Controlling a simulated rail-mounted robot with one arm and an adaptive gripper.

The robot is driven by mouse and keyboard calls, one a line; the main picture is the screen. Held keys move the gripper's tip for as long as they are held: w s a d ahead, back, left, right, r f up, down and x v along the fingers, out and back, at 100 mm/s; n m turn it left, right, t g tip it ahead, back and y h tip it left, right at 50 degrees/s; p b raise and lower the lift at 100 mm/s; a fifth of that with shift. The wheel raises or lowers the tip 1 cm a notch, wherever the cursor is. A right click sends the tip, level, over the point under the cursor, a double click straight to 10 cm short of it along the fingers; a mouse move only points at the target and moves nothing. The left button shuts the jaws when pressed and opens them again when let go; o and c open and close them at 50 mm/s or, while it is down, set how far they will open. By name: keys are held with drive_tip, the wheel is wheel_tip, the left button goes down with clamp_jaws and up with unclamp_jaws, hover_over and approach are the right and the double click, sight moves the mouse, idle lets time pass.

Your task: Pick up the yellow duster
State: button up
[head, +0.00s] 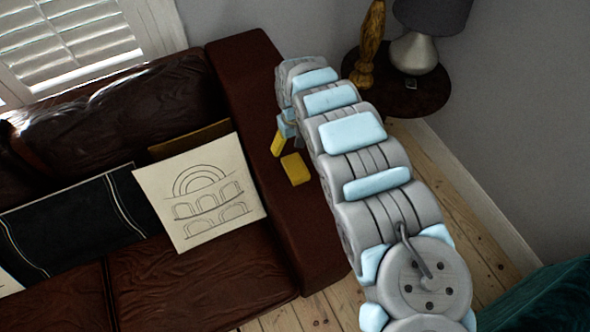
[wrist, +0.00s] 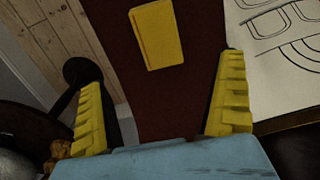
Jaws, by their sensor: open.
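The yellow duster (head: 295,169) is a small flat block lying on the brown leather armrest of the sofa. In the wrist view the duster (wrist: 157,35) lies beyond the fingertips, between the lines of the two fingers. My gripper (head: 286,146) is over the armrest, close to the duster; one yellow finger shows clearly in the head view and the other is mostly hidden. In the wrist view my gripper (wrist: 162,75) is open, with nothing between its ridged yellow fingers.
The armrest (head: 240,85) belongs to a brown leather sofa (head: 200,289). A cream cushion with a line drawing (head: 198,190) leans beside the armrest. A round dark side table (head: 425,98) holds a lamp (head: 413,53) and a wooden figure (head: 368,45). Bare floorboards (head: 450,205) lie right of the arm.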

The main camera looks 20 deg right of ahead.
drive_tip(key=b, duration=0.2)
hover_over(295, 165)
wheel_tip(295, 165, down, 7)
drive_tip(key=shift+s+a+f, duration=0.15)
drive_tip(key=shift+f, duration=0.05)
drive_tip(key=shift+f+b, duration=1.65)
drive_tip(key=shift+f, duration=1.3)
drive_tip(key=c, duration=1.2)
